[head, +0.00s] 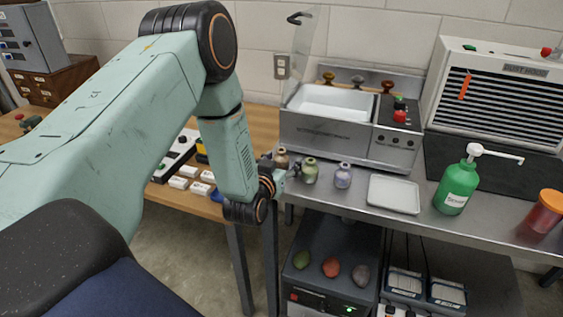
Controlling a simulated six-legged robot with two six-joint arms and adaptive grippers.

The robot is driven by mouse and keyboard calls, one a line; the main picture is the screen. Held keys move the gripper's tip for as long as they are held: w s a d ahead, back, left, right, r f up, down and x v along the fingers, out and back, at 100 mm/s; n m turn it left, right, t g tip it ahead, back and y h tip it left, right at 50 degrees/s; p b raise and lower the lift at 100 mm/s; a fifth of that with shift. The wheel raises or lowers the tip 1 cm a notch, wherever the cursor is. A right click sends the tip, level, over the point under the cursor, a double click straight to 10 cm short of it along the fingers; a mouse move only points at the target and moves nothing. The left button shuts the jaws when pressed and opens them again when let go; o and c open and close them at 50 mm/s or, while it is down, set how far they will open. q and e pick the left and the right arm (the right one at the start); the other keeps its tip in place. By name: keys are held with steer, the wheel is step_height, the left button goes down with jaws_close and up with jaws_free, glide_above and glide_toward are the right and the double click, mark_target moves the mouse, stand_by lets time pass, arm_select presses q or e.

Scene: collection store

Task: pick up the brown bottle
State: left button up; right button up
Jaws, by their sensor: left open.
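The small brown bottle (281,155) stands upright at the left end of the steel bench, in the head view. My left arm reaches in from the left, and my left gripper (284,168) is at the bottle, with its jaws open. The gripper hides the lower part of the bottle, and I cannot tell whether the fingers touch it. An olive-green bottle (310,172) and a lilac bottle (343,177) stand just to the right of it. My right gripper is not in view.
A pale square tray (394,195), a green pump bottle (456,187) and an orange jar (540,214) stand farther right on the steel bench (420,217). A steel sink unit (325,133) stands behind the bottles.

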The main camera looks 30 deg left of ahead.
arm_select(q)
steer(key=shift+d+r, duration=0.1)
steer(key=shift+c, duration=0.4)
steer(key=shift+a, duration=0.3)
steer(key=c, duration=0.4)
steer(key=shift+d, duration=0.25)
steer(key=c, duration=0.7)
steer(key=shift+a, duration=0.2)
steer(key=shift+c, duration=0.8)
